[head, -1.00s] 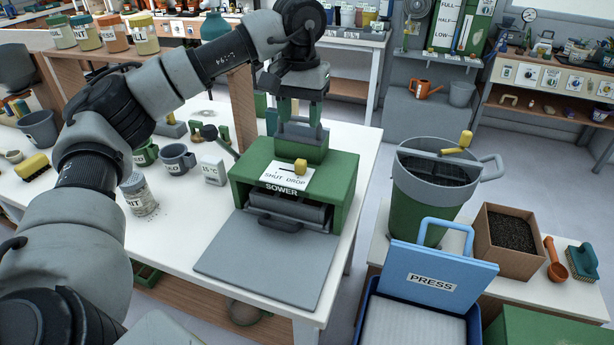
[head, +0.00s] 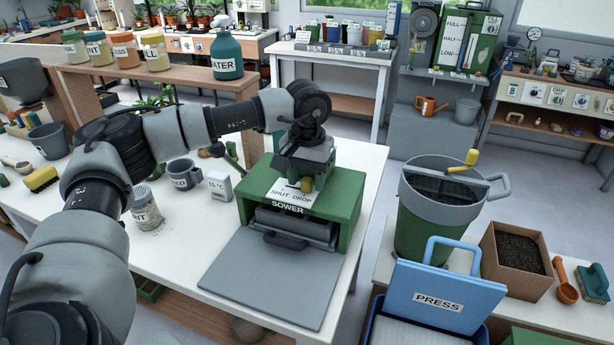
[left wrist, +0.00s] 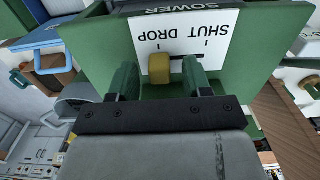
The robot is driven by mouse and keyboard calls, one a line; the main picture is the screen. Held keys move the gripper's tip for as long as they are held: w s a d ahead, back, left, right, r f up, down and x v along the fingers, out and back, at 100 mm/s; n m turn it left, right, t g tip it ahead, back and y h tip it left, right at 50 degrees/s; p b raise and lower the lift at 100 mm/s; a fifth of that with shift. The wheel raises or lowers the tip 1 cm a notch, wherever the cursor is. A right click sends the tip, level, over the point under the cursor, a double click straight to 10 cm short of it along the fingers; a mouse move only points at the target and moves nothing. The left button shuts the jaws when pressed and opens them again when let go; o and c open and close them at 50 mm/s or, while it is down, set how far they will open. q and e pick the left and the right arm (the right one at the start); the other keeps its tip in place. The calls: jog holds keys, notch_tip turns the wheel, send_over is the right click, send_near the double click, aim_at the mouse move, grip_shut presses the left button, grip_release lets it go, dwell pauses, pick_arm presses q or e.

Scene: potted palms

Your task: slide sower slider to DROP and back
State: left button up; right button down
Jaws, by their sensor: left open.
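The green sower (head: 346,205) stands on the white table, with a white SHUT DROP plate (head: 272,190) on top. Its yellow slider knob (head: 307,185) is at the DROP end of the slot. In the left wrist view, the yellow knob (left wrist: 159,68) shows beside the DROP mark, with the dark slot running right toward SHUT. My left gripper (head: 303,179) is low over the sower, fingers pointing down. In the left wrist view, its open green fingers (left wrist: 160,76) stand on both sides of the knob, with visible gaps. My right gripper is not in view.
A grey board (head: 270,280) lies in front of the sower. A green bin (head: 425,225) and blue press (head: 445,300) are to the right.

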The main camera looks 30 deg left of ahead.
aim_at(283, 185)
pick_arm(q)
jog(key=shift+c, duration=0.2)
grip_shut()
jog(key=shift+s+a, duration=0.2)
jog(key=shift+a, duration=0.7)
jog(key=shift+s+a, duration=0.25)
jog(key=shift+a, duration=0.6)
jog(key=shift+s+a, duration=0.2)
jog(key=shift+a, duration=0.7)
jog(key=shift+d+r, duration=0.1)
jog(key=shift+c, duration=2.1)
grip_release()
jog(key=o, duration=0.5)
jog(key=shift+a, duration=0.2)
jog(key=shift+c, duration=0.2)
jog(key=shift+d, duration=0.1)
